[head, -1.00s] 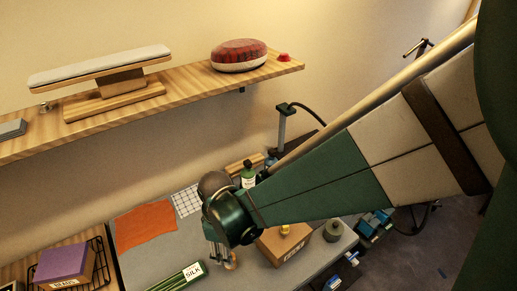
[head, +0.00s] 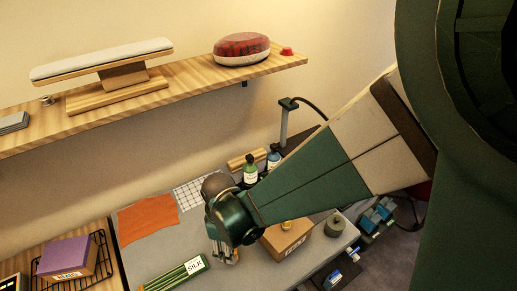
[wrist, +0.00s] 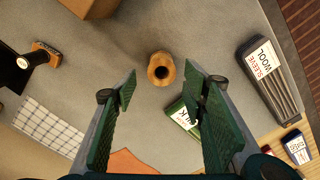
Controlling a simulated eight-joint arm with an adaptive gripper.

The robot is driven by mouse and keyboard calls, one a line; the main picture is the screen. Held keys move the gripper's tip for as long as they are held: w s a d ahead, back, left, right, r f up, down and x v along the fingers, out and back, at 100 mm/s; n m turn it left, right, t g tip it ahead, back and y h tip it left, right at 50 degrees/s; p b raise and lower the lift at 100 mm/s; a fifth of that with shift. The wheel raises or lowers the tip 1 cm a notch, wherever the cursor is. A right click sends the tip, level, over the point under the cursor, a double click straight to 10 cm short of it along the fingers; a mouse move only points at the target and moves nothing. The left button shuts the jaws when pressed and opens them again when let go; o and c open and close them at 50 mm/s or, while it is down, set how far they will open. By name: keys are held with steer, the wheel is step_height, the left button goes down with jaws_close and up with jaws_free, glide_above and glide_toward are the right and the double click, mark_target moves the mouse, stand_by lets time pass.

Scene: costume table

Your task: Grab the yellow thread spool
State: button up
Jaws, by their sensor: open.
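A tan-yellow spool-like piece (wrist: 161,70) with a dark hole stands upright on the grey table in the wrist view, ahead of my gripper (wrist: 161,98) and between the lines of its fingers. In the head view it is mostly hidden by my gripper (head: 225,253); a tan edge (head: 235,257) shows beside the fingers.
The green SILK box (head: 175,275) lies close to the gripper; it also shows by the right finger in the wrist view (wrist: 180,112). A WOOL box (wrist: 268,80) lies at right. Orange cloth (head: 147,218) and a gridded sheet (head: 190,193) lie flat.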

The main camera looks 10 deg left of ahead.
stand_by(0.3)
steer(key=shift+s+f, duration=0.1)
steer(key=shift+f, duration=2.5)
steer(key=shift+c, duration=0.7)
steer(key=c, duration=0.9)
